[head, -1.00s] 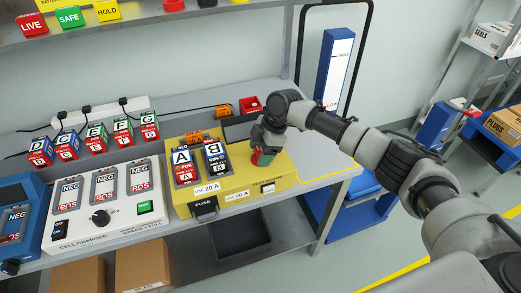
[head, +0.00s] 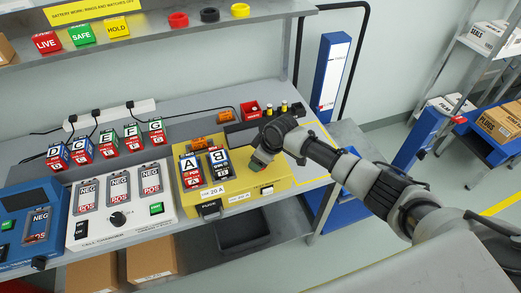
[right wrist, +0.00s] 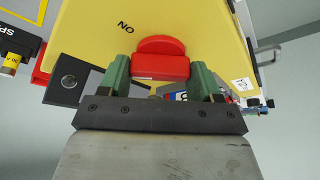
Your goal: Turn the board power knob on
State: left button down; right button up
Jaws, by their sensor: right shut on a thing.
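The yellow board (head: 243,187) stands on the bench with batteries A (head: 191,171) and B (head: 218,164) on its left part. My right gripper (head: 261,166) is at the board's right part, and my wrist hides most of that spot in the head view. In the right wrist view a red knob (right wrist: 160,66) sits on the yellow face, between the two green fingers of my right gripper (right wrist: 160,77). The gripper is shut on the knob's bar, which lies across the picture. An upside-down "ON" label is above and left of it. My left gripper is not in view.
A white cell charger (head: 122,212) stands left of the board. A red bin (head: 250,111) and a dark holder (head: 240,133) are behind it. A white switch (head: 267,191) is on the board's front. The bench right of the board is mostly clear.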

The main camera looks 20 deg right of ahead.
jog(key=m+p, duration=0.1)
jog(key=m+h+p, duration=0.1)
jog(key=m, duration=0.1)
jog(key=m+t+p, duration=0.1)
jog(key=p, duration=0.1)
jog(key=shift+a+r+m, duration=0.1)
jog(key=shift+r+m, duration=0.15)
jog(key=shift+m, duration=0.05)
jog(key=shift+f+m+h+p, duration=0.15)
jog(key=shift+m+h+p, duration=1)
jog(key=shift+m, duration=0.75)
jog(key=o, duration=0.9)
jog(key=shift+f, duration=0.1)
jog(key=v, duration=1.1)
jog(key=shift+s+f, duration=0.1)
